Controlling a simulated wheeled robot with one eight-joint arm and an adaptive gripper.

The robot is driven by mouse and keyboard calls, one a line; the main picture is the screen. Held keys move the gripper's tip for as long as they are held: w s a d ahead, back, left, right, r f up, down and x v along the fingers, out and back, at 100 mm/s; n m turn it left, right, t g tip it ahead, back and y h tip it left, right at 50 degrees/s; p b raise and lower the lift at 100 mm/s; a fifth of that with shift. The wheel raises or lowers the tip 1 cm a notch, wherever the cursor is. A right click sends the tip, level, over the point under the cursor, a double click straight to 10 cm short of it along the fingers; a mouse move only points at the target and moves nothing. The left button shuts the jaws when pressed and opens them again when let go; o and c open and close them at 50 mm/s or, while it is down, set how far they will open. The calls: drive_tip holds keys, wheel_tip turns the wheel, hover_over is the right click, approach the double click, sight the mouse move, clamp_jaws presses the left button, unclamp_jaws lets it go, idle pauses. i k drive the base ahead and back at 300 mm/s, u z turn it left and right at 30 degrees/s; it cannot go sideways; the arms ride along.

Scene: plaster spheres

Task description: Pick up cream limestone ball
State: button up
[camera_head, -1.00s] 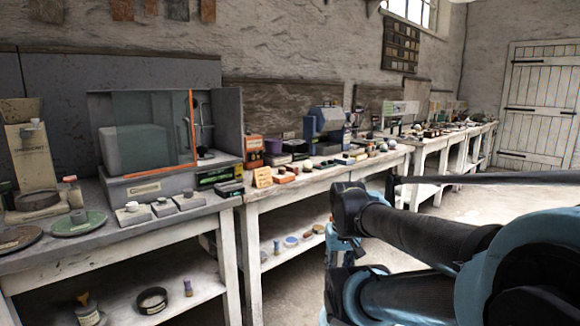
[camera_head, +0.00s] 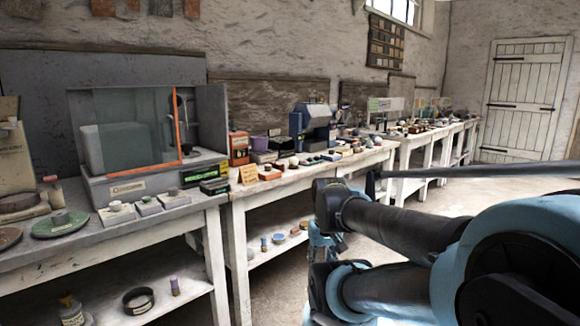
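Several small round items sit along the front of the middle bench, right of the blue machine. A pale ball (camera_head: 377,141) is among them, but it is too small to tell whether it is the cream limestone ball. My arm, with dark links and light-blue joints, fills the lower right and stands in front of the benches. I cannot make out my gripper's fingers; the arm's far end is hidden or out of view.
The left bench (camera_head: 120,237) holds a glass-fronted cabinet (camera_head: 128,135) and small weights. The middle bench (camera_head: 300,182) carries a blue machine (camera_head: 313,125) and boxes. Its shelf holds small discs. Open floor lies towards the white door (camera_head: 522,100).

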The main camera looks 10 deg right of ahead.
sight(292, 162)
drive_tip(key=u, duration=2.8)
drive_tip(key=k, duration=0.9)
drive_tip(key=z, duration=1.7)
drive_tip(key=i, duration=0.85)
drive_tip(key=z, duration=0.05)
